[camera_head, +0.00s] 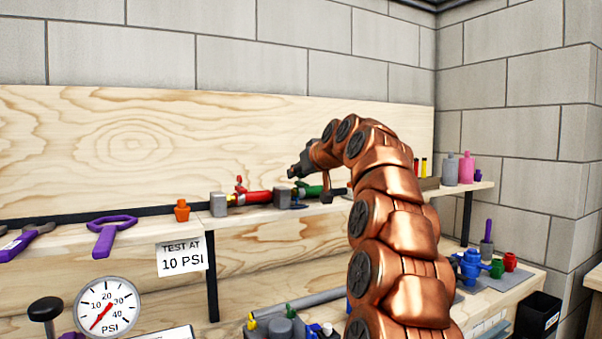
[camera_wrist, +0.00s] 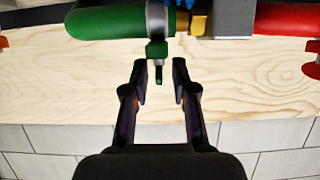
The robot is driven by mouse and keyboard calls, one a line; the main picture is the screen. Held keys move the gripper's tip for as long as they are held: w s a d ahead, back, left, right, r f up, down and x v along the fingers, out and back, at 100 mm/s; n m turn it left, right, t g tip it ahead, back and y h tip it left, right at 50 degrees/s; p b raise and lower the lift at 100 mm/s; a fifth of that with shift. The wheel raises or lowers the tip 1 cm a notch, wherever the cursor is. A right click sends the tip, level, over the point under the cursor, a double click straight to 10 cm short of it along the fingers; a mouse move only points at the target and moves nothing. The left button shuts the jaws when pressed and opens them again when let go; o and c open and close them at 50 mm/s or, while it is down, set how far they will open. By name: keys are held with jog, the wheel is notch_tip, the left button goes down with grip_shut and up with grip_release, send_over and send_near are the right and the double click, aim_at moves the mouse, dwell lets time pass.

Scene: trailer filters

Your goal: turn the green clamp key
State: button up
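The green clamp key (camera_wrist: 157,50) sits on a grey clamp band (camera_wrist: 156,20) around the end of a green cylinder (camera_wrist: 110,23) in the wrist view. My gripper (camera_wrist: 160,70) is open, with one dark finger on each side of the key's narrow tip. No finger visibly touches the key; how deep it sits between them I cannot tell. In the head view my gripper (camera_head: 296,172) is over the shelf, just above the green cylinder (camera_head: 309,191). There my gripper and arm cover part of this area, and I cannot make out the key.
A red cylinder (camera_head: 257,197) lies left of the green one, with grey blocks (camera_head: 218,205) beside it. An orange fitting (camera_head: 181,210) and a purple tool (camera_head: 108,232) are further left. Pink and grey bottles (camera_head: 466,168) stand right. A wooden backboard (camera_head: 130,140) rises behind.

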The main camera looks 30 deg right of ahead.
jog(key=shift+s, duration=0.1)
dwell(0.3)
jog(key=d+v, duration=0.1)
jog(key=v, duration=1)
jog(key=shift+s+a, duration=0.35)
jog(key=shift+a, duration=0.15)
jog(key=shift+r, duration=0.15)
